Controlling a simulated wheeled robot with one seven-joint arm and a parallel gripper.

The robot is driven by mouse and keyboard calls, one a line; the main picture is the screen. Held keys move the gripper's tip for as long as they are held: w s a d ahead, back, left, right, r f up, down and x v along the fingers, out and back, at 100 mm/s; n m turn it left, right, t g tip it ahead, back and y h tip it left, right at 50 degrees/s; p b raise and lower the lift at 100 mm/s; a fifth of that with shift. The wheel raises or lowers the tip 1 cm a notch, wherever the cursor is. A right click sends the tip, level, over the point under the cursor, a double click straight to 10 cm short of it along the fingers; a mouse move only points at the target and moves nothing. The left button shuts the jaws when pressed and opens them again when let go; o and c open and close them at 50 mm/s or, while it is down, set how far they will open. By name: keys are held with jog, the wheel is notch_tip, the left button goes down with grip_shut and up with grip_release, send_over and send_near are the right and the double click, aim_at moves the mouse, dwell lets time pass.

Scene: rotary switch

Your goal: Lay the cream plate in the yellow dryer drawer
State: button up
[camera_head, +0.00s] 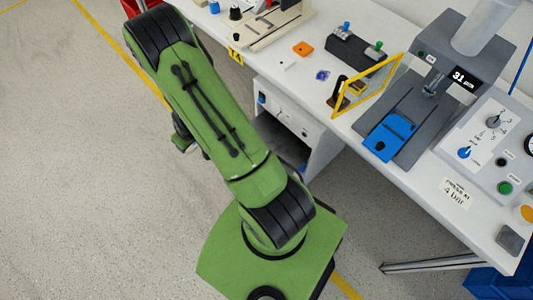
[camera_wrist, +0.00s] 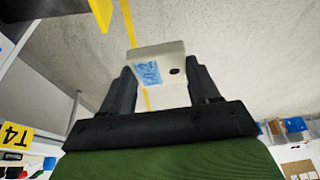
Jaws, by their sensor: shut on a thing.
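My gripper (camera_wrist: 158,88) is shut on the cream plate (camera_wrist: 172,60), its two dark fingers on either side of it. The plate has a blue marked patch and a dark round hole. In the head view my green arm hides most of the gripper and plate. A yellow part (camera_wrist: 101,12) shows at the top of the wrist view, left of the plate and apart from it; I cannot tell whether it belongs to the drawer. In the head view no yellow drawer is clearly visible.
The white bench (camera_head: 410,190) carries a yellow-framed guard (camera_head: 368,88), a grey press with a blue block (camera_head: 390,136), and a control panel (camera_head: 490,145). A yellow T4 sign (camera_head: 235,57) is on the bench edge. The floor left of my arm is clear.

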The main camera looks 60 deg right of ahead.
jog(key=s+d+f+m+b, duration=0.1)
jog(key=s+d+f+b, duration=0.4)
jog(key=d+f, duration=0.5)
jog(key=s+d+f+m+b, duration=0.1)
jog(key=s+d+f+b, duration=0.3)
jog(key=s+d+f, duration=0.6)
jog(key=shift+h, duration=0.4)
jog(key=b+x, duration=0.1)
jog(key=x, duration=0.1)
jog(key=d+b+x, duration=0.1)
jog(key=x, duration=0.2)
jog(key=s+b+x, duration=0.1)
jog(key=x, duration=0.1)
jog(key=shift+w+d+f, duration=0.1)
jog(key=shift+d+f, duration=0.2)
jog(key=shift+f, duration=0.2)
jog(key=o, duration=1)
jog(key=shift+o, duration=0.2)
